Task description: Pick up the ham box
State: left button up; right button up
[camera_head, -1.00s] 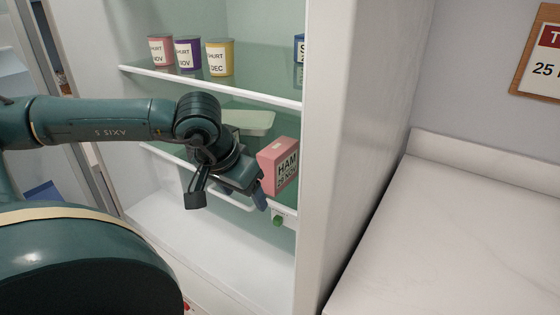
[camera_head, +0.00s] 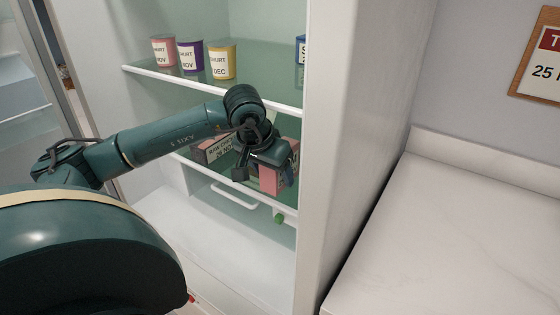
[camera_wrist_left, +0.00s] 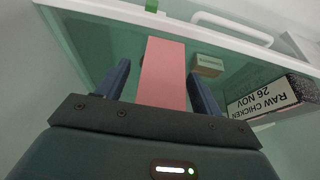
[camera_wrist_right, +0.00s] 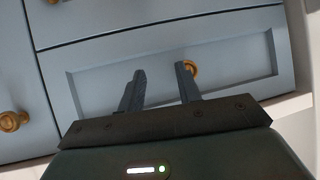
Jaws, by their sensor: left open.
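The ham box (camera_head: 268,182) is pink and stands on the lower fridge shelf, near the right wall. My left gripper (camera_head: 264,174) is at it and hides part of it and most of its label. In the left wrist view the pink box (camera_wrist_left: 162,78) lies between the two open fingers of my left gripper (camera_wrist_left: 158,72), with a gap visible on the left finger's side. Whether the right finger touches it I cannot tell. My right gripper (camera_wrist_right: 160,82) is open and empty, in front of grey-blue drawers.
A raw chicken box (camera_head: 213,150) lies left of the ham box on the same shelf; a small tan box (camera_wrist_left: 207,64) shows in the left wrist view. Several yoghurt pots (camera_head: 191,57) stand on the shelf above, whose white front edge (camera_head: 210,88) runs close over my left wrist.

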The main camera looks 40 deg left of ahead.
pick_arm(q)
jog(key=shift+w+f, duration=0.1)
jog(key=shift+f, duration=0.4)
jog(key=c, duration=1.2)
jog(key=shift+r, duration=0.1)
